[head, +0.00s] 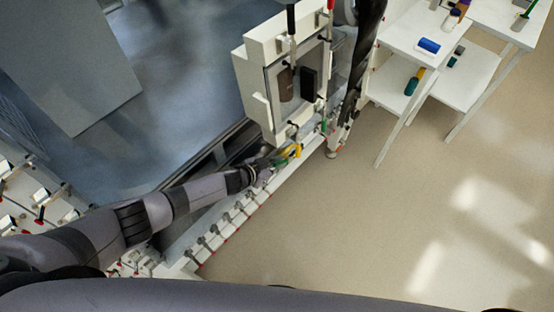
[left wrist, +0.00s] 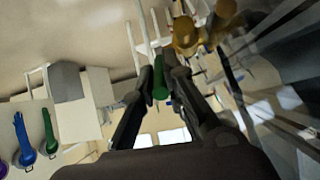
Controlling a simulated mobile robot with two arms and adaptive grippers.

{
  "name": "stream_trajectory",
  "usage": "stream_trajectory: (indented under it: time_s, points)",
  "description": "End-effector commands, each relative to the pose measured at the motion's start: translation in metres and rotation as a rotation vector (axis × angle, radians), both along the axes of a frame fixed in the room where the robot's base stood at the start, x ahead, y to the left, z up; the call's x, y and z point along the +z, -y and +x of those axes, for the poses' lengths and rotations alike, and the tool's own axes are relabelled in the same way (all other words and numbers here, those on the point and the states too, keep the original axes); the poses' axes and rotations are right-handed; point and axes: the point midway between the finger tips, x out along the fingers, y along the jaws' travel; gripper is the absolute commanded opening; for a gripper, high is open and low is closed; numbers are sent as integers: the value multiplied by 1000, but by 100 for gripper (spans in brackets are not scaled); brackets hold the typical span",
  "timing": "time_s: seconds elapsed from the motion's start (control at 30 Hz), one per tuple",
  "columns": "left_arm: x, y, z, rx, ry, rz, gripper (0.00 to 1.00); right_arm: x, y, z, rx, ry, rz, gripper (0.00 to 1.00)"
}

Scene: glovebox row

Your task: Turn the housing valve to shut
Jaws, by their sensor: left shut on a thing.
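My left gripper (head: 272,165) reaches in from the left to the foot of the white housing (head: 257,85) in the head view. It is shut on a small green handle (left wrist: 160,86), which shows between the two dark fingers (left wrist: 159,66) in the left wrist view. I take this to be the valve handle. A yellow part (head: 291,152) sits just beyond the fingertips in the head view. The valve body is mostly hidden by the gripper, and I cannot tell the handle's angle. My right gripper is not in view.
A white rail with several small grey fittings (head: 213,238) runs beneath my left arm. White shelves (head: 410,40) holding small bottles stand at the upper right. The beige floor (head: 370,220) at right is clear. Blue and green handles (left wrist: 22,140) show in the left wrist view.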

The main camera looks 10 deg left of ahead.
Motion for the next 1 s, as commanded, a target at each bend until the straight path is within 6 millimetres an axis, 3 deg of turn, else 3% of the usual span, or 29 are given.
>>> stream_trajectory:
  time_s: [0.13,0.57,0.6,0.73,1.0]
  points:
    - [3,-3,3,2,-16,18,0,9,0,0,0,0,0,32]
    - [2,-2,3,2,-23,20,0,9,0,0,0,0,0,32]
    - [2,-2,3,3,-23,21,12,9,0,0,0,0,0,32]
    - [2,-2,3,3,-22,20,20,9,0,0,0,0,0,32]
    - [2,-1,2,-1,-23,18,21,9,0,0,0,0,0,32]
